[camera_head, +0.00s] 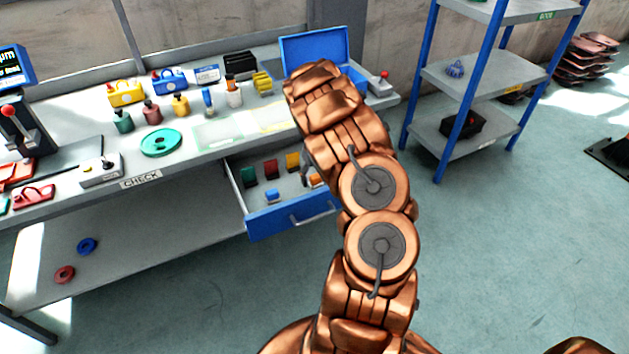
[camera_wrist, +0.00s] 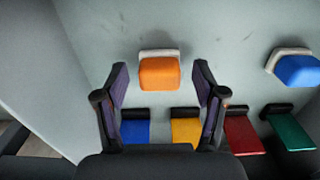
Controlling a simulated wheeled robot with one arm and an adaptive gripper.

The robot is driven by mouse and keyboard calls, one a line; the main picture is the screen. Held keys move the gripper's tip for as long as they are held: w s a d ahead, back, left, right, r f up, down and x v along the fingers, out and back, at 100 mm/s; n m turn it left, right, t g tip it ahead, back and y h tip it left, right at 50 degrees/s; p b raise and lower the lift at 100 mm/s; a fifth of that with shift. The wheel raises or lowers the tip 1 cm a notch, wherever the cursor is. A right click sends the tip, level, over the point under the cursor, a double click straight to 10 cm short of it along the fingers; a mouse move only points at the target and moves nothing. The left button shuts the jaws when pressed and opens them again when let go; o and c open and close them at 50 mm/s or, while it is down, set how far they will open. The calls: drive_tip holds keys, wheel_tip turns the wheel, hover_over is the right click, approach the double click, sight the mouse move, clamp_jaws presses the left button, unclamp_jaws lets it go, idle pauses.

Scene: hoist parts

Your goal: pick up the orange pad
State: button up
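The orange pad (camera_wrist: 159,73) lies on the grey floor of the open drawer, with a pale base along its far edge. In the wrist view my gripper (camera_wrist: 161,68) is open, with one finger on each side of the pad and a gap on both sides. I cannot tell how far above the pad the fingertips are. In the head view a small part of the orange pad (camera_head: 316,180) shows beside my arm, which hides my gripper.
The drawer (camera_head: 292,221) stands open under the bench. Near the orange pad are a blue pad (camera_wrist: 297,69) and a row of blue (camera_wrist: 135,131), yellow (camera_wrist: 186,131), red (camera_wrist: 243,135) and green (camera_wrist: 289,131) pieces. A drawer wall (camera_wrist: 45,75) rises at the left.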

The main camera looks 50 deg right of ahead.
drive_tip(key=c, duration=1)
